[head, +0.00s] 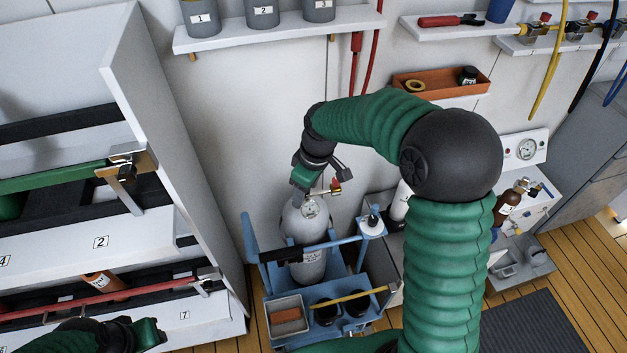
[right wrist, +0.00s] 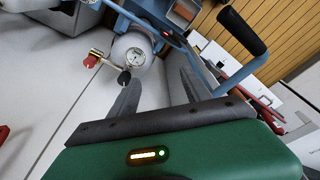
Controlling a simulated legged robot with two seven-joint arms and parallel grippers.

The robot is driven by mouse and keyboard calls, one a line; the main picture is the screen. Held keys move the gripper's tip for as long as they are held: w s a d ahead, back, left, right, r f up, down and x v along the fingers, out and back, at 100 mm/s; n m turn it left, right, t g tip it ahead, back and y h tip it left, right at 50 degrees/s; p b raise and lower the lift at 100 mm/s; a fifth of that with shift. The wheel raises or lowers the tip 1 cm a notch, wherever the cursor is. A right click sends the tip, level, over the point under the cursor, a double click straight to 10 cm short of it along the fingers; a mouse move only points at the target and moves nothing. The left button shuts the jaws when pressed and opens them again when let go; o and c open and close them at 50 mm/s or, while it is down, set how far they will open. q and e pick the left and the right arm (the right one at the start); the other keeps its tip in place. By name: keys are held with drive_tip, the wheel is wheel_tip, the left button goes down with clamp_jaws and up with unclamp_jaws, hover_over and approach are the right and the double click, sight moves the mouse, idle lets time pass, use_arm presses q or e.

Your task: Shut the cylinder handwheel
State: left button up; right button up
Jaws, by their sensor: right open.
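A grey gas cylinder (head: 308,266) stands upright in a blue cart. A round white gauge (head: 311,209) and a small red and brass fitting (head: 336,186) are at its top. In the right wrist view, the cylinder top (right wrist: 133,50) shows its gauge (right wrist: 117,58), a black knob (right wrist: 124,77) and a red knob (right wrist: 90,61). I cannot tell which knob is the handwheel. My right gripper (right wrist: 160,80) is open and empty, its fingers pointing toward the cylinder top. My left gripper (head: 146,334) is low at the left, far from the cylinder; its fingers are unclear.
The blue cart (head: 262,278) has rails around the cylinder and a black-gripped handle (right wrist: 241,30). A white rack (head: 150,110) stands at the left. A wall shelf (head: 280,30) with numbered grey cups and an orange tray (head: 440,84) are behind. A brown bottle (head: 508,203) stands right.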

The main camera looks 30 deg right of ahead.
drive_tip(key=w+d+n+t+y+b, duration=0.1)
drive_tip(key=w+d+n+y+b, duration=0.25)
drive_tip(key=w+d, duration=0.75)
drive_tip(key=shift+n+h, duration=0.45)
drive_tip(key=x, duration=0.5)
drive_tip(key=s+d+x, duration=0.1)
drive_tip(key=x, duration=0.4)
drive_tip(key=s+f+x, duration=0.1)
drive_tip(key=x, duration=0.4)
drive_tip(key=shift+s+d, duration=0.1)
drive_tip(key=shift+d, duration=0.1)
drive_tip(key=shift+a+f, duration=0.1)
drive_tip(key=shift+f, duration=0.25)
drive_tip(key=shift+a, duration=0.4)
drive_tip(key=shift+c, duration=0.7)
drive_tip(key=shift+d, duration=0.2)
clamp_jaws()
drive_tip(key=shift+a+r+m+h+p, duration=0.15)
drive_tip(key=shift+m+h+p, duration=0.2)
drive_tip(key=shift+m, duration=0.65)
use_arm(q)
drive_tip(key=shift+d+x, duration=0.15)
drive_tip(key=shift+x, duration=0.65)
drive_tip(key=shift+d+x, duration=0.1)
drive_tip(key=shift+x, duration=0.75)
use_arm(e)
drive_tip(key=shift+m+t+h, duration=0.45)
drive_tip(key=shift+m+t, duration=0.05)
drive_tip(key=shift+m, duration=0.9)
